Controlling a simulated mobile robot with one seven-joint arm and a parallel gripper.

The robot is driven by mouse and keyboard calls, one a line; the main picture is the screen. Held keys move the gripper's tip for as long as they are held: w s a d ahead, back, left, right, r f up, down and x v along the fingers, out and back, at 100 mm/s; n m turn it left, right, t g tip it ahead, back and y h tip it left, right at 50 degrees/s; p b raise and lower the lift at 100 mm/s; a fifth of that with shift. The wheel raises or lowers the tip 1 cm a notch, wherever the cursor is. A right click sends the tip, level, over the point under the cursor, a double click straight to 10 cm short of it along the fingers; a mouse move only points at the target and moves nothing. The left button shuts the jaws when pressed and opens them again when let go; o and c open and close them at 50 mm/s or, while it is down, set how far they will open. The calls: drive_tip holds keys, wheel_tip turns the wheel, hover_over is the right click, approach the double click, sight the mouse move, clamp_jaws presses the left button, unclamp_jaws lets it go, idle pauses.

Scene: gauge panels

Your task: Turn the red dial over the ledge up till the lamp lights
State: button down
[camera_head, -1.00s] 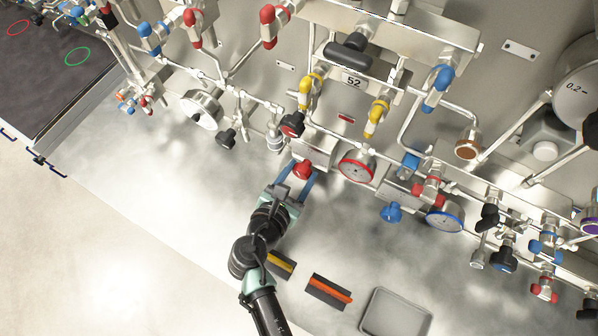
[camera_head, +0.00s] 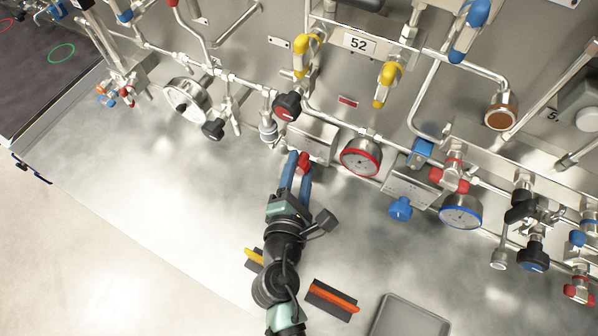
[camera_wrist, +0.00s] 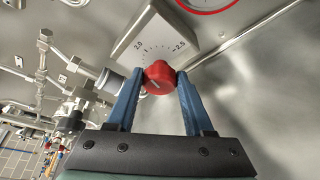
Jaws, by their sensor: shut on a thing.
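The red dial (camera_head: 304,162) sits on a pale metal box (camera_head: 312,140) at the panel's foot, over the steel ledge (camera_head: 150,205). My gripper (camera_head: 299,164) is shut on it, with a blue finger on each side. In the wrist view the dial (camera_wrist: 159,74) is held between the fingertips (camera_wrist: 159,82), and a pale mark shows on its face. The plate behind it (camera_wrist: 168,35) has a scale of ticks with 2.0 at left and 2.5 at right. I cannot pick out the lamp or tell whether it is lit.
A red-rimmed gauge (camera_head: 361,158) is right of the dial, and a black-and-red knob (camera_head: 287,106) is above it. A blue knob (camera_head: 401,208) and blue-rimmed gauge (camera_head: 461,212) are farther right. An orange-handled tool (camera_head: 333,299) and grey tray (camera_head: 408,320) lie in front. The ledge's left is clear.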

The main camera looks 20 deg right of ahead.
idle(0.4)
drive_tip(key=shift+c, duration=1.6)
unclamp_jaws()
drive_tip(key=b+v, duration=0.3)
drive_tip(key=v, duration=1)
drive_tip(key=shift+b, duration=0.3)
